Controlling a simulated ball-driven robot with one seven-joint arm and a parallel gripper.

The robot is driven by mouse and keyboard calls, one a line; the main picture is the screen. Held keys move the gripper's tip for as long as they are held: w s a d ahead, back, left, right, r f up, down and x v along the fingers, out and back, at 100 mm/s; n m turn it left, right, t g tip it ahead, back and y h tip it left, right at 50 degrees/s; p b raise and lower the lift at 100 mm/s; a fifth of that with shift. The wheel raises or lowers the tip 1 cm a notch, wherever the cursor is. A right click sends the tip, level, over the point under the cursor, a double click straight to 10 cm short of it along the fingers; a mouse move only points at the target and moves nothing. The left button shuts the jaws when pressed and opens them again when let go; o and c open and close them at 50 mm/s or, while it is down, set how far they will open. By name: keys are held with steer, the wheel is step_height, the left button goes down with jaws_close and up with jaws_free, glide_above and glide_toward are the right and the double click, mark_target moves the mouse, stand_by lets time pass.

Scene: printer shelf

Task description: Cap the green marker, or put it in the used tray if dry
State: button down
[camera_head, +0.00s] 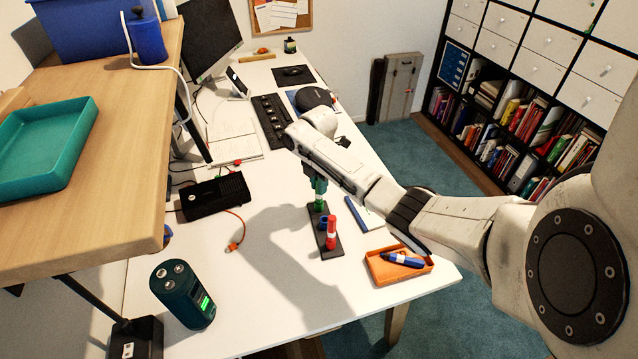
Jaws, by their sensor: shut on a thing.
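My gripper (317,187) points down over the far end of a black stand (328,252) and is shut on the green marker (319,205). Only a small green part shows below the fingers; I cannot tell whether a separate green cap is there or whether the two touch. On the same stand are a blue piece (323,222) and an upright red marker (331,232) with a white band. An orange tray (376,276) at the right front of the desk holds a blue marker (402,260).
A teal tray (72,172) sits on the raised wooden shelf at left. A dark green cylinder with a lit display (183,294) stands at the front left. A black box (212,196), keyboard (270,122) and notebook (364,214) lie on the desk. The front middle is clear.

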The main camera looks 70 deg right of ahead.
steer(key=shift+f, duration=0.25)
steer(key=c, duration=0.9)
jaws_free()
steer(key=shift+r, duration=0.1)
step_height(320, 180, up, 11)
steer(key=shift+f+b, duration=0.15)
steer(key=shift+b, duration=0.45)
steer(key=w+a+f+m+t+y, duration=0.1)
steer(key=w+a+f, duration=0.2)
steer(key=a, duration=0.5)
steer(key=w+a+f+m, duration=0.1)
steer(key=w+a+f, duration=0.15)
steer(key=a, duration=0.55)
steer(key=s+a+f+m+t+y, duration=0.15)
steer(key=a+f+m, duration=0.25)
steer(key=a, duration=0.9)
steer(key=s+a+f+m, duration=0.35)
steer(key=s+a, duration=0.35)
steer(key=s, duration=0.3)
steer(key=s+m+h, duration=0.1)
steer(key=s, duration=0.2)
steer(key=s+m+g, duration=0.1)
steer(key=s+m, duration=0.1)
steer(key=s, duration=0.2)
steer(key=s+m+h, duration=0.1)
steer(key=s, duration=0.3)
steer(key=shift+s+d+r+m+g+h, duration=0.25)
steer(key=shift+d+r+h, duration=0.1)
